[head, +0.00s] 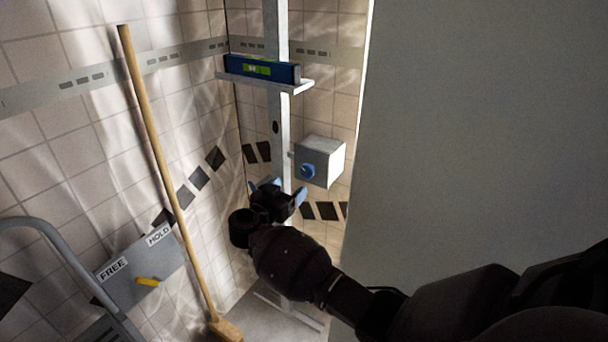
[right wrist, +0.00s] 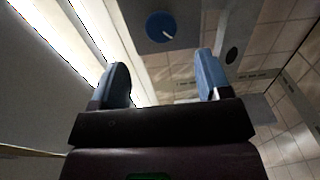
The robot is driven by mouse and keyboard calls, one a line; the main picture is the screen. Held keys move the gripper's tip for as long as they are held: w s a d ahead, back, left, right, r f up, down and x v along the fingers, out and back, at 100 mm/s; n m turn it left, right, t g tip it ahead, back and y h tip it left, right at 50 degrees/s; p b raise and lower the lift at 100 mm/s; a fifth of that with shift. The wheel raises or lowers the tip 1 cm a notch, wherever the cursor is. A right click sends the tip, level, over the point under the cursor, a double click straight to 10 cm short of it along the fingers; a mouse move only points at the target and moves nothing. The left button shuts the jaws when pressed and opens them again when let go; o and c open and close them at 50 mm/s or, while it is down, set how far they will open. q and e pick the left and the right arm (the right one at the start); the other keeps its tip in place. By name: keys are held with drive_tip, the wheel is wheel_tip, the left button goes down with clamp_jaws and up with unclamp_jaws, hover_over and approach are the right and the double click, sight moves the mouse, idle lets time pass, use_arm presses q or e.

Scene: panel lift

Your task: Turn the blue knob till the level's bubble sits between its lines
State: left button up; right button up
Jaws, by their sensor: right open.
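The blue knob (head: 307,171) sits on the front of a grey box (head: 325,158) fixed beside a pale upright post. The knob also shows in the right wrist view (right wrist: 161,26), with a white mark on its face. The level (head: 262,69) is a dark blue bar with a green vial, lying on a white shelf on the post. The bubble is too small to place against its lines. My right gripper (head: 285,191) is open and empty, below and left of the knob in the head view; its blue fingers (right wrist: 166,82) stand apart, short of the knob. My left gripper is not in view.
A broom (head: 165,165) leans on the tiled wall at left. A grey panel (head: 142,268) with a yellow lever and FREE and HOLD labels is near a curved grey rail (head: 65,255). A large plain panel (head: 480,130) fills the right side.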

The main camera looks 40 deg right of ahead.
sight(306, 173)
drive_tip(key=b+x, duration=0.1)
drive_tip(key=x, duration=0.7)
drive_tip(key=shift+f, duration=0.15)
drive_tip(key=shift+w+d, duration=0.2)
drive_tip(key=shift+d, duration=0.15)
